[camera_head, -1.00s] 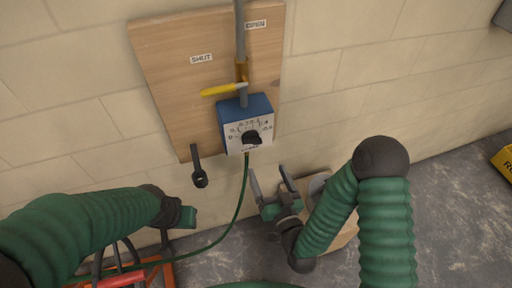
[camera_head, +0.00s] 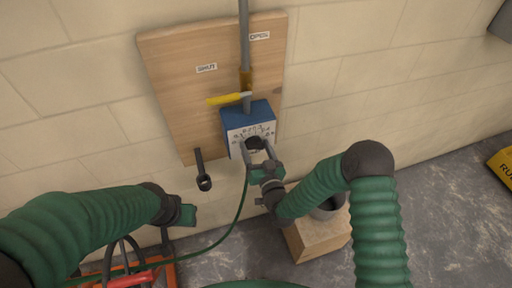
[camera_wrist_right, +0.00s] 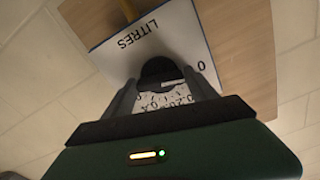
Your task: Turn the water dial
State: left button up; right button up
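The water dial is a black knob (camera_head: 254,144) on the white numbered face of a blue box (camera_head: 247,112), mounted on a wooden board. My right gripper (camera_head: 257,146) is at the dial face, its two fingers apart on either side of the knob. In the right wrist view the knob (camera_wrist_right: 158,70) sits between the fingertips (camera_wrist_right: 162,90); I cannot tell whether they touch it. The face reads "LITRES". My left gripper (camera_head: 186,214) is low at the left, away from the dial; its fingers do not show clearly.
A grey pipe (camera_head: 244,40) with a yellow lever (camera_head: 229,99) rises above the box on the wooden board (camera_head: 185,85), between "SHUT" and "OPEN" labels. A black holder (camera_head: 203,172) hangs at the board's lower left. A green hose (camera_head: 235,218) runs below.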

jog(key=shift+a, duration=0.1)
jog(key=c, duration=0.9)
jog(key=m+b, duration=0.2)
jog(key=m, duration=0.1)
jog(key=shift+f, duration=0.2)
jog(key=m+b, duration=0.1)
jog(key=m, duration=0.2)
jog(key=m+b, duration=0.1)
jog(key=shift+d+m+b, duration=0.25)
jog(key=shift+m+b, duration=0.1)
jog(key=shift+m, duration=0.05)
jog(key=m+b, duration=0.2)
jog(key=m, duration=0.3)
jog(key=shift+f, duration=0.15)
jog(key=shift+f+m+b, duration=0.1)
jog(key=shift+m+b, duration=0.55)
jog(key=shift+m, duration=1.85)
